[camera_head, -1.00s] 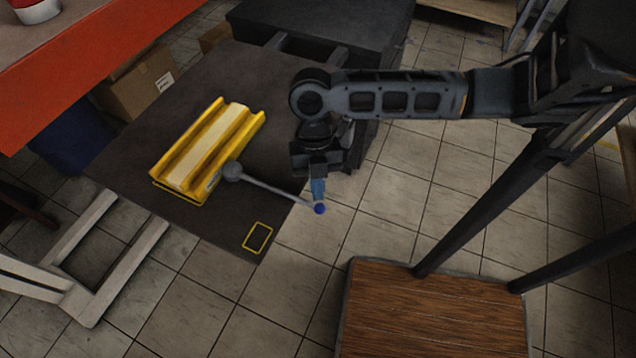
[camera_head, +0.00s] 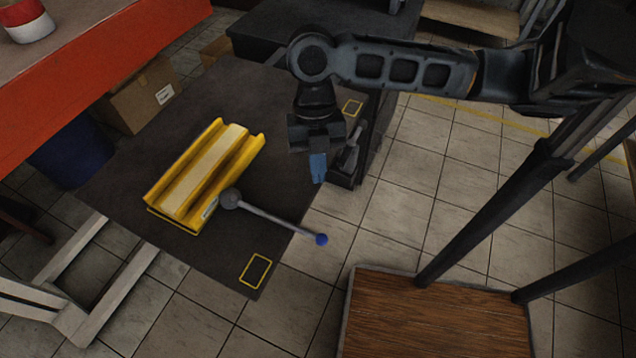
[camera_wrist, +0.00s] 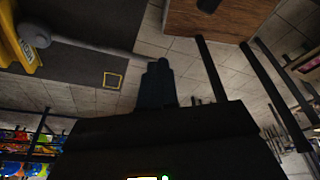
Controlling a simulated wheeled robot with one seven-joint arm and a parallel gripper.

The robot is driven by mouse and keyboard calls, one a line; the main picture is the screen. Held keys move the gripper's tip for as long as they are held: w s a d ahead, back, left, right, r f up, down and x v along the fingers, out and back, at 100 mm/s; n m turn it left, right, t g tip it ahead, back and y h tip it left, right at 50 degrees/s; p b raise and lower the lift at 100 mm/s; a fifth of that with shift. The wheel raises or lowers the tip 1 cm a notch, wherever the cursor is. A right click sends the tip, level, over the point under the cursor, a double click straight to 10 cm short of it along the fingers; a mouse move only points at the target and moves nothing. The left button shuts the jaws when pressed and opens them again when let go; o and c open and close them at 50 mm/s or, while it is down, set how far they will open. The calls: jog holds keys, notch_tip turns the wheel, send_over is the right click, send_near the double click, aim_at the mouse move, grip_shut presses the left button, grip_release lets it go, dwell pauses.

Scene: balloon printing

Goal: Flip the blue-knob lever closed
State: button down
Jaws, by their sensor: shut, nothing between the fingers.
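The lever is a grey rod (camera_head: 275,219) with a blue knob (camera_head: 321,240) at its end, pivoting from a grey round hub (camera_head: 230,199) at the side of a yellow fixture (camera_head: 207,172). It points to the lower right, with the knob beyond the table edge. My gripper (camera_head: 318,181) has blue fingers pressed together and empty, above and apart from the knob in the head view. In the wrist view the shut fingers (camera_wrist: 161,65) hide the knob, while the grey hub (camera_wrist: 34,36) and part of the rod (camera_wrist: 90,46) show.
The fixture stands on a dark table (camera_head: 120,180). A yellow square outline (camera_head: 255,270) is marked near its front corner. A wooden-topped stand (camera_head: 435,315) is at the lower right. A red table (camera_head: 80,70) is at the left. Tiled floor lies around.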

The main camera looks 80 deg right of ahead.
jog(key=shift+v, duration=1.15)
